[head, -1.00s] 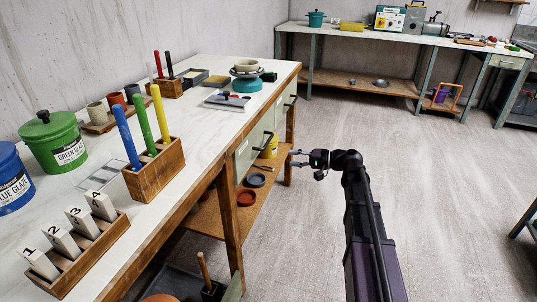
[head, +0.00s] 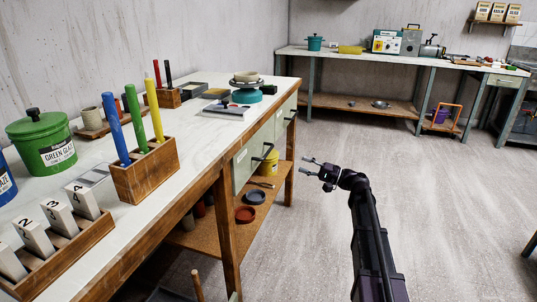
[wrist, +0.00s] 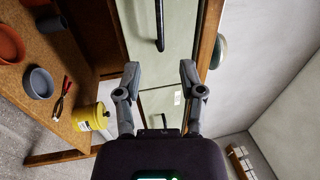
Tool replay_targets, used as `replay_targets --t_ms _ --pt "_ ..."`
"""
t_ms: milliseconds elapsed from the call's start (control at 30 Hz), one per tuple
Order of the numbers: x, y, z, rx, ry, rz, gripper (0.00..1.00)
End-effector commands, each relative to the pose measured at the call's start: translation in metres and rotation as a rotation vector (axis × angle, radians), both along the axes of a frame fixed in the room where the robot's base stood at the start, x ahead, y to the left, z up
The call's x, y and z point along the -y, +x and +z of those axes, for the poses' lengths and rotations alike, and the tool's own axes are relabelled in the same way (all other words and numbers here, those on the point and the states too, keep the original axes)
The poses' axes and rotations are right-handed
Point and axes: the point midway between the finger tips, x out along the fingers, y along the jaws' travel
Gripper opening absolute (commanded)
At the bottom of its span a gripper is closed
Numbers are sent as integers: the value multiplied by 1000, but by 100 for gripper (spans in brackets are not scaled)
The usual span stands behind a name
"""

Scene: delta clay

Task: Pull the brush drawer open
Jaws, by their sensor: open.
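Two pale green drawer fronts are set under the white-topped workbench in the head view. The nearer drawer front (head: 243,166) has a black bar handle (head: 264,152). The farther drawer front (head: 281,125) has its own black handle (head: 292,114). Both look closed. Their labels are too small to read, so I cannot tell which is the brush drawer. My gripper (head: 308,167) is open and empty, to the right of the drawer fronts and apart from them. In the wrist view, my open fingers (wrist: 160,69) face the drawer fronts, with one black handle (wrist: 160,25) beyond them.
The bench's lower shelf (wrist: 72,128) holds a yellow pot (wrist: 90,117), a grey bowl (wrist: 40,83) and pliers (wrist: 62,96). A wooden bench leg (head: 228,230) stands left of the drawers. Open floor (head: 310,245) lies to the right.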

Motion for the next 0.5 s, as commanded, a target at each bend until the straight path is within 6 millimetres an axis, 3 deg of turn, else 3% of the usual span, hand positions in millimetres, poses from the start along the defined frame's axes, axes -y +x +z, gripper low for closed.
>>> replay_targets --t_ms 267,500 --pt "-10 4 3 0 -1 1 51" --pt "-36 13 9 0 -1 2 51"
